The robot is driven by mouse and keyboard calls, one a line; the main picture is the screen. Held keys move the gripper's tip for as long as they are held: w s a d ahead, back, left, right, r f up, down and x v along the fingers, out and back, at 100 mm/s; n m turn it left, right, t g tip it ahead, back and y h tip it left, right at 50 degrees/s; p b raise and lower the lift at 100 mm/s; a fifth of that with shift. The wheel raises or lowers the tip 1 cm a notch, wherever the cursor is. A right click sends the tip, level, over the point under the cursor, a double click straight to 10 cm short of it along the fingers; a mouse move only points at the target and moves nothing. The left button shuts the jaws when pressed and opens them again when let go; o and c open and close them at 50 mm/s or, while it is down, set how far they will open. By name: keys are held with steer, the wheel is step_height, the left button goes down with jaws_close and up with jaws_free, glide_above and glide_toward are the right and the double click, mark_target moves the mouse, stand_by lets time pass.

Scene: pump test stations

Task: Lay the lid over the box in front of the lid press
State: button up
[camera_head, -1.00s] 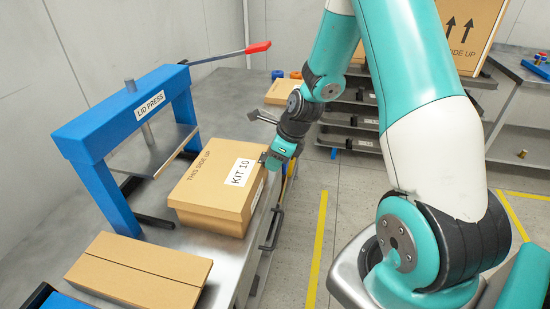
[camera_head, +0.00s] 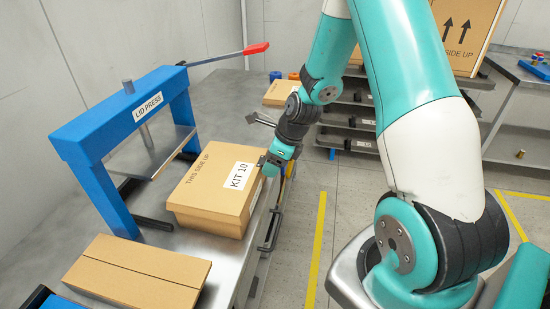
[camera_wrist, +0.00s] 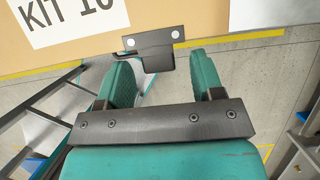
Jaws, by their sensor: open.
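A cardboard lid (camera_head: 208,176) printed THIS SIDE UP, with a KIT 10 label, lies flat over the box (camera_head: 208,222) in front of the blue lid press (camera_head: 118,120). It looks level and covers the box top. My gripper (camera_head: 270,164) is at the lid's right edge, beside the label. In the wrist view, my gripper (camera_wrist: 160,62) is open, its two green fingers apart. A dark tab (camera_wrist: 154,48) with two light rivets stands at the edge of the lid (camera_wrist: 190,18), between and just beyond the fingers. Whether a finger touches it I cannot tell.
A flat taped carton (camera_head: 138,270) lies at the bench's near end. The press's red-handled lever (camera_head: 256,48) reaches over the bench. A small carton (camera_head: 281,92) sits at the far end. A dark shelf rack (camera_head: 350,115) stands behind.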

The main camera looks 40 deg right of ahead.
steer(key=v, duration=1.7)
steer(key=shift+s+r+p, duration=0.15)
steer(key=shift+s+p, duration=0.05)
steer(key=shift+p, duration=0.15)
steer(key=shift+r, duration=0.1)
steer(key=w+a+p+v, duration=0.1)
steer(key=p+v, duration=1)
steer(key=p, duration=0.2)
steer(key=shift+r, duration=0.5)
